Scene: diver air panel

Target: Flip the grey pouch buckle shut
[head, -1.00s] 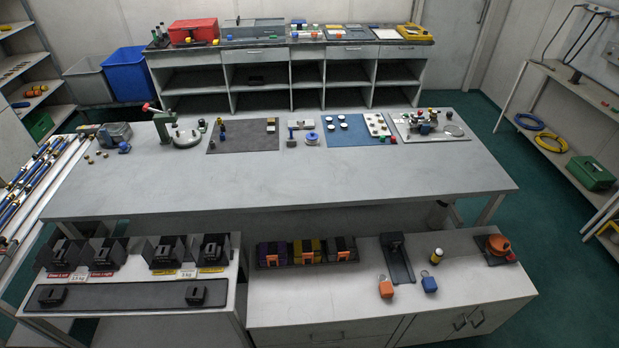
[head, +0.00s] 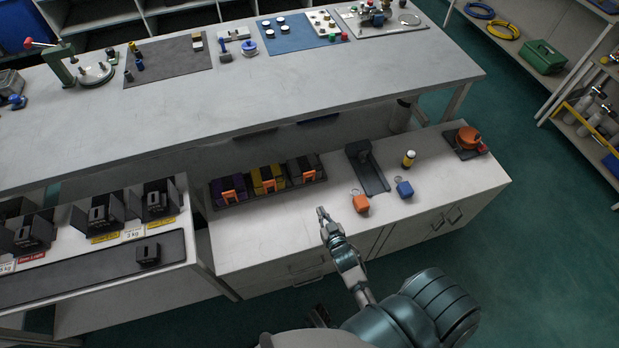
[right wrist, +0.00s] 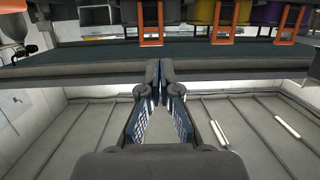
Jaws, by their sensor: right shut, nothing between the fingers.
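The grey pouch (head: 302,166) stands at the right end of a row of three pouches on the low cabinet. An orange buckle (head: 309,175) shows on its front; whether it is open or shut is too small to tell. In the right wrist view, orange buckle frames hang at the top edge, the leftmost one (right wrist: 150,28) apart from the yellow and purple pouches. My right gripper (head: 322,212) is shut and empty, in front of the grey pouch and apart from it. Its fingertips (right wrist: 160,72) meet in the right wrist view. My left gripper is not in view.
The yellow pouch (head: 267,180) and purple pouch (head: 229,189) stand left of the grey one. A dark stand (head: 369,170), an orange tag (head: 361,203) and a blue tag (head: 404,188) lie to the right. The cabinet top (head: 255,235) is clear in front of the pouches.

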